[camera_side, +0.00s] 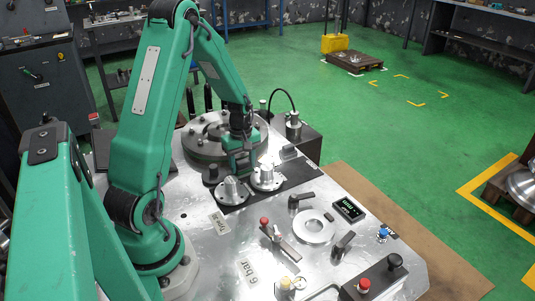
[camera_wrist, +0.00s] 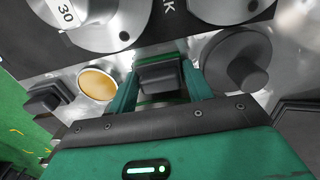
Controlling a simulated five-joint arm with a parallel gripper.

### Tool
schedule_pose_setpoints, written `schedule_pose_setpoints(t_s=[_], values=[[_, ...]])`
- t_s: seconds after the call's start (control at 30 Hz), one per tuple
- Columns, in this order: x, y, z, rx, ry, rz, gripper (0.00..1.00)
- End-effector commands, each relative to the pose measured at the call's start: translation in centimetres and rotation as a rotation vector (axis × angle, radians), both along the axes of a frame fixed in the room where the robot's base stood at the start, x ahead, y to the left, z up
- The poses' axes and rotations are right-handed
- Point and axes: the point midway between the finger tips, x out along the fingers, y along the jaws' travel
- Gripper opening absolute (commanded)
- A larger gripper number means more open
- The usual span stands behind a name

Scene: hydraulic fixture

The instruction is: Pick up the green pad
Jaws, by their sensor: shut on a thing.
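My gripper (camera_side: 240,165) is low over the dark plate on the metal fixture table, behind two round metal flanged posts. In the wrist view its two green fingers (camera_wrist: 163,80) are shut on a dark block (camera_wrist: 160,73). A narrow green strip (camera_wrist: 163,98) shows at the near side of the block, between the fingers. I cannot tell whether this strip is the green pad or part of my gripper. The underside of the block is hidden, so I cannot tell whether it touches the plate. No other green pad shows clearly.
In the wrist view an orange disc (camera_wrist: 97,84) and a small black block (camera_wrist: 45,97) are to the left, and a black round knob (camera_wrist: 237,62) is close on the right. Metal flanged posts (camera_side: 266,178) stand close in front. A large round flange (camera_side: 205,145) is behind.

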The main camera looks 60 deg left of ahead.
Motion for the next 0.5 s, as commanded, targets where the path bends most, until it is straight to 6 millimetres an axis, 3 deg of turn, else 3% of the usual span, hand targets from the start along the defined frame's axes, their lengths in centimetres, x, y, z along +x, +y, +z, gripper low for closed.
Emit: schedule_pose_setpoints(t_s=[0.27, 0.5], values=[[0.0, 0.0, 0.6, 0.001, -0.001, 0.0, 0.27], [0.1, 0.1, 2.8, 0.003, -0.004, 0.0, 0.27]])
